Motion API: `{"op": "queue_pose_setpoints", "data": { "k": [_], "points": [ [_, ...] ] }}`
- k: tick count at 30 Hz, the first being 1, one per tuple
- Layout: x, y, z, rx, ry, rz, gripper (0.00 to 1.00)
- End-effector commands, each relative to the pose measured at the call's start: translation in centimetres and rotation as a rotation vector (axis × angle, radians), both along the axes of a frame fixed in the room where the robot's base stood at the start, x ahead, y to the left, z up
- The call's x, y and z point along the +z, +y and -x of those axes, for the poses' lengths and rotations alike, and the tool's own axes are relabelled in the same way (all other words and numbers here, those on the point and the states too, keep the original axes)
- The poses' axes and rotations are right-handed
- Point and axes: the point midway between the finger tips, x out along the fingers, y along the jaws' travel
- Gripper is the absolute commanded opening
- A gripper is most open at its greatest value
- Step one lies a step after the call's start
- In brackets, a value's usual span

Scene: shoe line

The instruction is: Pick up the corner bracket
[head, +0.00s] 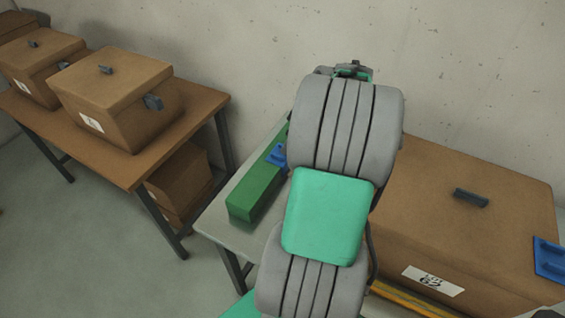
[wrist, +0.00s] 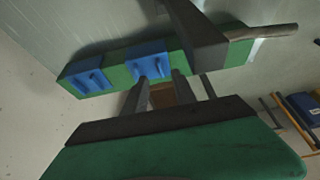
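No piece is labelled as the corner bracket; the blue bracket-like pieces look the closest. In the wrist view, two sit on a long green block (wrist: 118,75): a left blue piece (wrist: 88,82) and a middle blue piece (wrist: 148,58). In the head view, one blue piece (head: 277,155) shows on the green block (head: 252,197), partly hidden by my arm. My gripper (wrist: 160,76) has its fingers apart, with nothing seen held. Its fingertips appear close to the middle blue piece; I cannot tell if they touch it. In the head view my arm hides most of the gripper.
A grey table (head: 217,222) bears the green block and a large brown box (head: 440,200). Another blue piece (head: 549,259) is at that box's right side. A brown table (head: 195,108) with boxes stands left. A dark part and a rod (wrist: 265,32) show beyond the fingers.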

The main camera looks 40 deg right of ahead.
Motion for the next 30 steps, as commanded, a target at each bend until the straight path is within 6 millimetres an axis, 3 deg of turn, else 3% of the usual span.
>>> {"op": "queue_pose_setpoints", "data": {
  "k": [12, 20, 30],
  "points": [
    [-5.6, 0.9, -2.8, 0.000, 0.002, -0.002, 0.33],
    [-6.4, 0.9, -3.1, -0.002, 0.000, 0.003, 0.33],
    [-6.4, 0.9, -3.1, -0.003, 0.001, 0.001, 0.07]
  ]
}}
